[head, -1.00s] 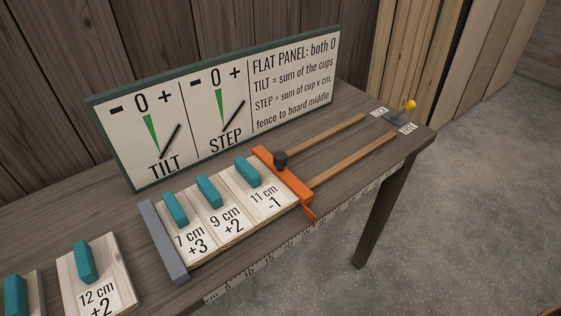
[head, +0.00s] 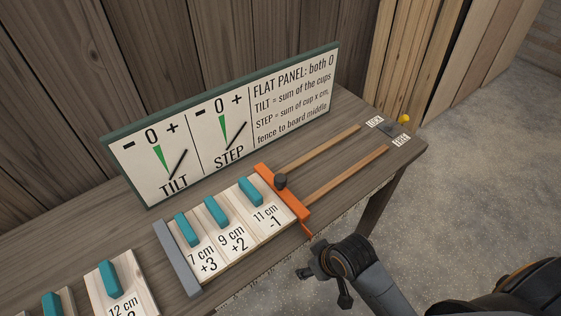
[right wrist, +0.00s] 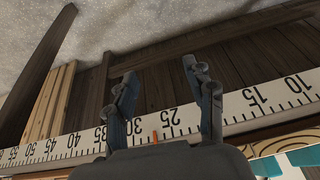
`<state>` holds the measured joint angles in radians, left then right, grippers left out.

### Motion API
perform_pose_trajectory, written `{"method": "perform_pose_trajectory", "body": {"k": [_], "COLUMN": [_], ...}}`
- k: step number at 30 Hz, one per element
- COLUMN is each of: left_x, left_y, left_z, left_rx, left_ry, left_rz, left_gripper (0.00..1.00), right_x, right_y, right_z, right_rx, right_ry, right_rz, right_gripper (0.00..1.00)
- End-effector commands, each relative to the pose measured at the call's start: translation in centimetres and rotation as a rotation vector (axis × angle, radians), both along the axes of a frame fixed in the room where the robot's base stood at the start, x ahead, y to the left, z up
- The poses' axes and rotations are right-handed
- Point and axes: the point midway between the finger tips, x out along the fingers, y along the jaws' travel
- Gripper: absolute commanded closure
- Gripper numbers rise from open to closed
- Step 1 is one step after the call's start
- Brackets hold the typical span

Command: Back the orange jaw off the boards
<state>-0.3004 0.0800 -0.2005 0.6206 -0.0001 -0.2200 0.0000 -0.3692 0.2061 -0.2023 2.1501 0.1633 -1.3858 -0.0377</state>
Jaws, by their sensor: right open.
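The orange jaw (head: 290,202) stands across the bench with a black knob (head: 280,181) on top. It sits against the 11 cm board (head: 268,222), with no clear gap. The 9 cm board (head: 233,241) and the 7 cm board (head: 204,262) fill the space back to the grey fence (head: 177,258). My right gripper (head: 318,276) is open and empty off the bench's front edge, near the jaw's orange pointer. The right wrist view shows its spread fingers (right wrist: 158,78) and the orange pointer tip (right wrist: 155,136) by the ruler. My left gripper is out of view.
Two wooden rails (head: 345,172) run right from the jaw across clear bench. A yellow-knobbed lever (head: 404,119) stands at the bench's right end between LOCK and FREE labels. A sign panel (head: 225,125) stands behind. The 12 cm board (head: 122,287) lies left of the fence.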

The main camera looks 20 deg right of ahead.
Motion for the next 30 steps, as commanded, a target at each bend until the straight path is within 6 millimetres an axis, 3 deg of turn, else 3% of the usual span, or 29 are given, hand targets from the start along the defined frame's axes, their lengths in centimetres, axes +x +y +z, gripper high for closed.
{"method": "perform_pose_trajectory", "body": {"k": [1,5,13,20,26,30], "left_x": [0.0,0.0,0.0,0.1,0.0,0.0], "left_y": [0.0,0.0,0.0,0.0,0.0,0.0], "left_z": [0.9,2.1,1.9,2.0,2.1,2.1], "left_rx": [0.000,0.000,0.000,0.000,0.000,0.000], "left_ry": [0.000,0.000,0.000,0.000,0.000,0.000], "left_rz": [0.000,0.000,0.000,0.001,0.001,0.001], "left_gripper": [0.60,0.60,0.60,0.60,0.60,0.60], "right_x": [-0.1,0.5,4.3,8.3,12.1,14.2], "right_y": [0.3,1.3,3.8,4.5,2.5,0.1], "right_z": [2.8,8.6,11.2,14.2,18.7,22.4], "right_rx": [0.004,0.021,0.055,0.047,0.009,-0.010], "right_ry": [-0.015,-0.057,-0.099,-0.119,-0.099,-0.074], "right_rz": [0.015,0.100,0.322,0.528,0.705,0.771], "right_gripper": [0.46,0.46,0.46,0.46,0.46,0.46]}}
